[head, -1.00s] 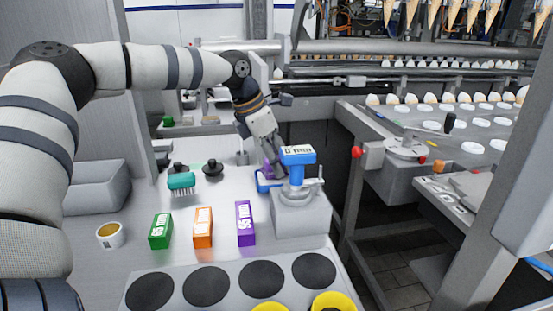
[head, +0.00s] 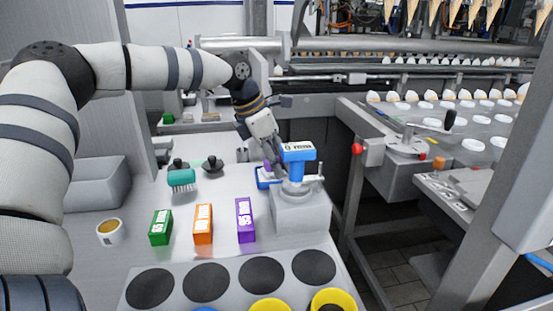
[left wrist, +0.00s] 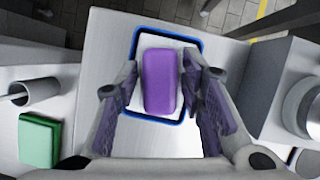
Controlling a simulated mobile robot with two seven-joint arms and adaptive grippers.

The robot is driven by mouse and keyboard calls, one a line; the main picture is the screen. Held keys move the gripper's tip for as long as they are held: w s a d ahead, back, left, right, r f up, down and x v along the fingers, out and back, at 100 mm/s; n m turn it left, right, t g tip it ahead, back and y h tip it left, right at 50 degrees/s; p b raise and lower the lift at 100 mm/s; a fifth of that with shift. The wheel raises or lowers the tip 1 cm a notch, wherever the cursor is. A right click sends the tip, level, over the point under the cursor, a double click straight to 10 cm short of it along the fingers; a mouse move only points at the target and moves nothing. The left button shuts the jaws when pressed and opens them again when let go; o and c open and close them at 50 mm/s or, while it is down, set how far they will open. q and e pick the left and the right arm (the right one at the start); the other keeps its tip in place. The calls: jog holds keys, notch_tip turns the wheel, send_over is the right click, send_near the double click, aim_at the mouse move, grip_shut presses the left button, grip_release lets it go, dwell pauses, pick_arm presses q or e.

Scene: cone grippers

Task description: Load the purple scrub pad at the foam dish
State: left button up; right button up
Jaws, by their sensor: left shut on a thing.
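The purple scrub pad (left wrist: 159,82) lies between the two fingers of my left gripper (left wrist: 158,88) in the left wrist view. The gripper is shut on it. The pad is over or in a pale dish with a blue rim (left wrist: 183,121), which looks like the foam dish; I cannot tell whether the pad touches its floor. In the head view my left gripper (head: 274,168) points down at the blue-rimmed dish (head: 262,184), beside the blue-topped device. The pad is mostly hidden there by the fingers. My right gripper is not in view.
A blue-topped device (head: 297,152) on a grey block (head: 302,212) stands close right of the dish. Green (head: 160,228), orange (head: 203,224) and purple (head: 245,220) boxes stand in front. A teal brush (head: 181,178) and a cup (head: 110,231) are at left.

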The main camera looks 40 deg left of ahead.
aim_at(277, 158)
pick_arm(q)
jog(key=shift+f, duration=0.1)
jog(key=shift+r+p, duration=0.5)
jog(key=shift+r, duration=3.1)
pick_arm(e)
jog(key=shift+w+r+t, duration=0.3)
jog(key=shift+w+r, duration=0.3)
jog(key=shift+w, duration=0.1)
pick_arm(q)
jog(key=shift+f, duration=0.1)
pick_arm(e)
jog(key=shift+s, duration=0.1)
